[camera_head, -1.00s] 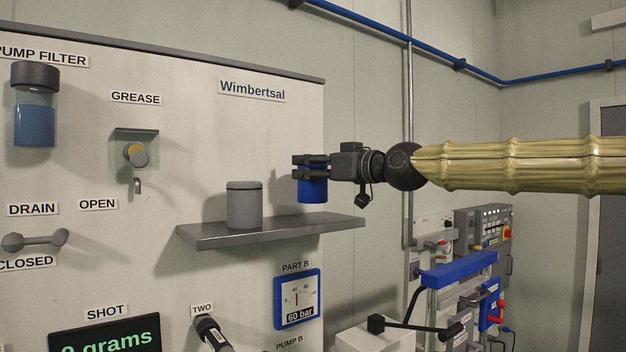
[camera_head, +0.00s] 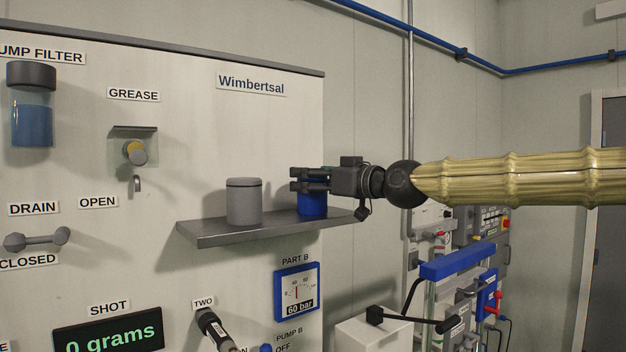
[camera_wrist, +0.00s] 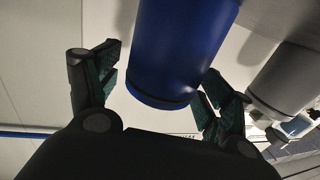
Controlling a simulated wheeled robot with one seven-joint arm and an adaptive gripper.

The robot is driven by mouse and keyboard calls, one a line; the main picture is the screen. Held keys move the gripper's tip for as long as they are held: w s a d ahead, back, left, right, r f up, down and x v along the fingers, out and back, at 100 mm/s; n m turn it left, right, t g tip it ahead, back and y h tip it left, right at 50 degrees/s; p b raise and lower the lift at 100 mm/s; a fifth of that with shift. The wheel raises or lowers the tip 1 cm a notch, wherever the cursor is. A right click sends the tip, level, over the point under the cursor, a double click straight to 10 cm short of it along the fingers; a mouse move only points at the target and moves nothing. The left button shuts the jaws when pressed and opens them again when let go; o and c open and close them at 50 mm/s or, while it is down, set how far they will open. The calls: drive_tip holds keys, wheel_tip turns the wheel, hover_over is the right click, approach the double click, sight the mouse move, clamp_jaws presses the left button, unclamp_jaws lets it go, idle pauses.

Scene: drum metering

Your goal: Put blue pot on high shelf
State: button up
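The blue pot (camera_head: 313,204) stands upright on the right part of the grey shelf (camera_head: 215,236), below the Wimbertsal sign (camera_head: 251,84). My gripper (camera_head: 310,180) reaches in from the right at the pot's upper part and hides its top in the head view. In the wrist view the pot (camera_wrist: 178,50) is between my two fingers (camera_wrist: 163,82). A narrow gap shows between the pot and the left finger pads. The right finger is very close to the pot or touches it. The fingers look open around it.
A grey pot (camera_head: 244,202) stands on the shelf left of the blue pot, also seen in the wrist view (camera_wrist: 283,82). A pressure gauge (camera_head: 297,293) hangs below the shelf. A blue-topped frame (camera_head: 458,264) stands to the lower right.

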drive_tip(key=shift+r, duration=0.15)
drive_tip(key=shift+s+d+b, duration=0.3)
drive_tip(key=shift+d+b, duration=0.05)
drive_tip(key=shift+d, duration=0.05)
drive_tip(key=b+v, duration=0.4)
drive_tip(key=v, duration=0.7)
drive_tip(key=shift+b, duration=0.3)
drive_tip(key=shift+a, duration=0.15)
